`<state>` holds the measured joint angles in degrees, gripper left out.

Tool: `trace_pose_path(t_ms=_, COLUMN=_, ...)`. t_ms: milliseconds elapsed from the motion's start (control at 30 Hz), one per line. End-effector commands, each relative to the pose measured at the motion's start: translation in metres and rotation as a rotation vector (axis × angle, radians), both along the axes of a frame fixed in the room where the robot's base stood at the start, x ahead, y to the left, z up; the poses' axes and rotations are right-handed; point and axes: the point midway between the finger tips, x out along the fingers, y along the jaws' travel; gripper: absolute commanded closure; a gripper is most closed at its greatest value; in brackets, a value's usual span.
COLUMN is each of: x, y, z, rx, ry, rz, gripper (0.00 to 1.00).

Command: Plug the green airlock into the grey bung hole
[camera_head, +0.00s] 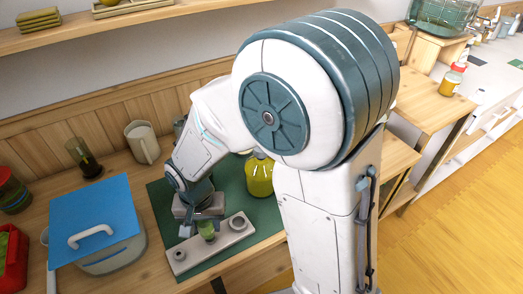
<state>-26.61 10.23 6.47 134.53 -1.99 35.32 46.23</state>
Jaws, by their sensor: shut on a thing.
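My gripper (202,216) points down over the green mat and is shut on the green airlock (207,230). The airlock is small, and its upper part is hidden by the gripper. It is at the middle of a pale grey bar (224,240) lying on the mat. I cannot tell whether its lower end is in the bar or just above it. The bar has round sockets near its two ends, at left (180,255) and right (238,223). I cannot make out for certain which opening is the grey bung hole.
A yellow-green jar (259,178) stands on the green mat (160,200), partly behind my arm. A blue-lidded box (95,215) is to the left. A beige pitcher (143,142) and a dark glass vessel (84,158) stand near the wall.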

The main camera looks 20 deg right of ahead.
Motion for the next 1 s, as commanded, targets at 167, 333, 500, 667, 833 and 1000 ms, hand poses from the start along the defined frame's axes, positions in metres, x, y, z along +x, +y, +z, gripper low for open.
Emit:
trace_pose_path(t_ms=167, x=0.000, y=0.000, z=0.004, rx=0.001, ry=0.000, rz=0.000, gripper=0.89)
trace_pose_path(t_ms=333, x=0.000, y=0.000, z=0.004, rx=0.000, ry=0.000, rz=0.000, gripper=0.89)
trace_pose_path(t_ms=500, x=0.000, y=0.000, z=0.005, rx=0.000, ry=0.000, rz=0.000, gripper=0.89)
trace_pose_path(t_ms=667, x=0.000, y=0.000, z=0.011, rx=0.001, ry=-0.001, rz=0.000, gripper=0.89)
trace_pose_path(t_ms=833, x=0.000, y=0.000, z=0.020, rx=0.000, ry=0.000, rz=0.000, gripper=0.89)
trace_pose_path(t_ms=1000, x=0.000, y=0.000, z=0.027, rx=0.000, ry=0.000, rz=0.000, gripper=0.89)
